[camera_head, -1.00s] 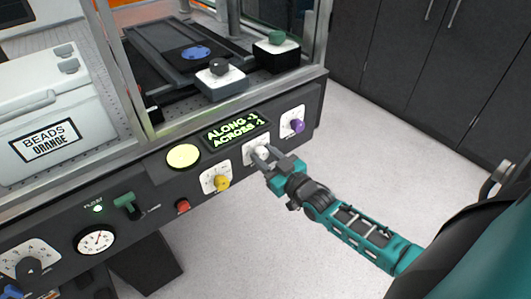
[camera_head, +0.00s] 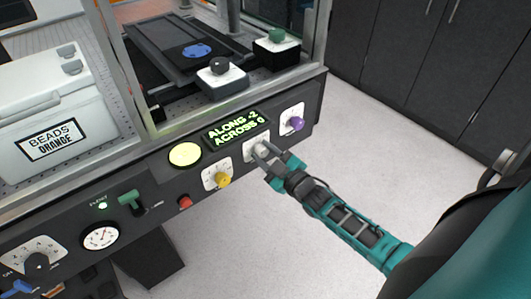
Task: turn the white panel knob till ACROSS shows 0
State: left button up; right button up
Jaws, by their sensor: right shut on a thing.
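The white panel knob (camera_head: 261,148) is on its white plate on the dark front panel, below the display (camera_head: 236,127). The display reads ALONG -2 and ACROSS 0 in green letters. My right gripper (camera_head: 265,155) is at the knob from the lower right, shut on it, and its fingers partly cover it. My left gripper is not in view.
A purple knob (camera_head: 297,123) is to the right of the white one and a yellow knob (camera_head: 222,180) to the left. A round yellow-lit disc (camera_head: 185,154), red button (camera_head: 184,202), green lever (camera_head: 131,203) and dial gauge (camera_head: 100,236) are further left. Open floor (camera_head: 380,130) is at right.

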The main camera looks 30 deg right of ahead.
jog(key=o, duration=1)
jog(key=shift+o, duration=0.2)
jog(key=s+d, duration=0.1)
jog(key=s, duration=1.2)
jog(key=shift+p, duration=0.35)
jog(key=shift+r, duration=0.1)
jog(key=s+a+f+m+g, duration=0.2)
jog(key=a+g, duration=0.1)
jog(key=a, duration=0.3)
jog(key=s+a+f+m+g, duration=0.3)
jog(key=a+g, duration=0.1)
jog(key=a, duration=0.3)
jog(key=shift+a+f+m+y, duration=0.25)
jog(key=shift+m+y, duration=0.05)
dwell(0.7)
